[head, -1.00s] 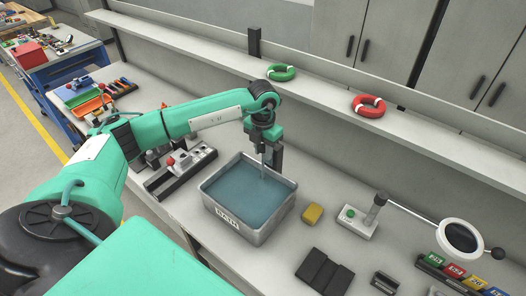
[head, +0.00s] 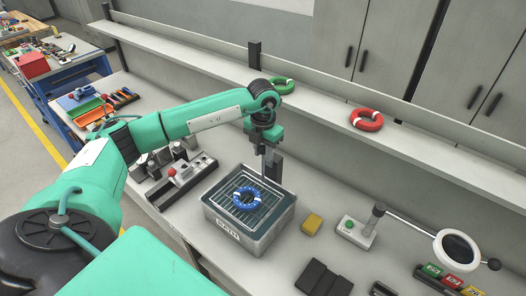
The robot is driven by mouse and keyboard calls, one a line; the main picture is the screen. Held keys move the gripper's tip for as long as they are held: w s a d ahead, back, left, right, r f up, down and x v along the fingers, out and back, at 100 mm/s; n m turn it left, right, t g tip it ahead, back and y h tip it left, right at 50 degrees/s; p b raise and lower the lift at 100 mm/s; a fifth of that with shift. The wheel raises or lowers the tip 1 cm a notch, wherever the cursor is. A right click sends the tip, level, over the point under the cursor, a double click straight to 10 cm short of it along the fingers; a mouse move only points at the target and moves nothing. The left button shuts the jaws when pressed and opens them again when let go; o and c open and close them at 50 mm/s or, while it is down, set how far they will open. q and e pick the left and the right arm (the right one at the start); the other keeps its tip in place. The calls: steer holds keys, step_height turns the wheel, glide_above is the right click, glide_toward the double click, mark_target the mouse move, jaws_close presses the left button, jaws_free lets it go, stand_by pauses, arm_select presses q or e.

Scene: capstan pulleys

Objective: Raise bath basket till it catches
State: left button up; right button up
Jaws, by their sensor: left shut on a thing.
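The bath (head: 262,243) is a grey metal tub with a label on its front, standing on the bench. The wire basket (head: 270,213) shows at the top of the bath, with a blue ring (head: 247,197) lying on it. My left gripper (head: 269,172) is over the far side of the bath, pointing down. It is shut on the basket's upright part, but the exact grip is small and partly hidden. I cannot tell whether the basket has caught. My right gripper is not in view.
A green ring (head: 280,86) and a red ring (head: 366,120) are on the shelf behind. A block with a red knob (head: 183,175) is to the left. Dark pads (head: 323,279) lie in front.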

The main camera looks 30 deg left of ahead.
arm_select(q)
steer(key=shift+b, duration=0.45)
stand_by(0.8)
steer(key=o, duration=0.8)
steer(key=shift+o, duration=0.2)
step_height(320, 180, up, 8)
steer(key=p, duration=0.4)
steer(key=shift+f, duration=0.1)
